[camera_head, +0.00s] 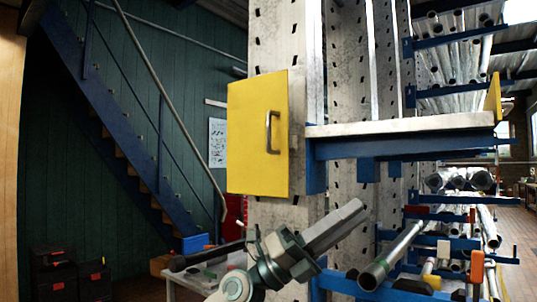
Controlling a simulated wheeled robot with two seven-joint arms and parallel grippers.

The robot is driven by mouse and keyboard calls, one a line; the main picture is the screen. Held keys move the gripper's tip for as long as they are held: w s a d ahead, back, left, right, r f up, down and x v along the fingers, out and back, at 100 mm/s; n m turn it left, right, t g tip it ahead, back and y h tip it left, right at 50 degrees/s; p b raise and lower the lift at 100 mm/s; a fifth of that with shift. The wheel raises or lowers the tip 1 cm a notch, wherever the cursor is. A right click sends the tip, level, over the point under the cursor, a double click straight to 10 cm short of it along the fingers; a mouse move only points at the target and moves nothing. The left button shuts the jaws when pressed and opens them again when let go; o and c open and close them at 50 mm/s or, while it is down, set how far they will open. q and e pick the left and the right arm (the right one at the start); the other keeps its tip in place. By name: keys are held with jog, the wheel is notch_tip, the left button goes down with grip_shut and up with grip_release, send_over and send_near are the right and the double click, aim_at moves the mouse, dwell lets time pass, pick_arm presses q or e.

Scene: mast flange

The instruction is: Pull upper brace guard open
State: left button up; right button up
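The upper brace guard appears to be the yellow panel (248,135) on the left side of the perforated mast. It has a metal bar handle (270,132) on its face, near its right edge. The panel stands upright, and I cannot tell whether it is ajar. My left gripper (355,214) is at the bottom centre, below and right of the panel, pointing up and right. It is clear of the handle. Its two grey fingers lie close together in this view, and the gap between them cannot be judged. My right gripper is not in view.
A shelf (400,127) on blue brackets juts right from the mast (274,35), with a smaller yellow plate (493,97) at its far end. Racks of metal pipes (390,255) stand at the right. A blue staircase (110,115) is at the back left.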

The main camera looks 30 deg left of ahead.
pick_arm(q)
jog(key=s+a+r+m+y, duration=0.3)
jog(key=a+r+m+y, duration=0.2)
jog(key=a+r+y, duration=0.5)
jog(key=s+a+r+n+t+y, duration=0.2)
jog(key=a+r, duration=0.3)
jog(key=a, duration=0.3)
jog(key=s+a+r+n+t+y, duration=0.2)
jog(key=s+a+r+y, duration=0.2)
jog(key=a, duration=0.4)
jog(key=shift+s+a+r+t+y, duration=0.2)
jog(key=shift+a+r+t+y, duration=0.2)
jog(key=shift+r, duration=0.1)
jog(key=shift+w+d, duration=0.1)
jog(key=shift+w, duration=0.1)
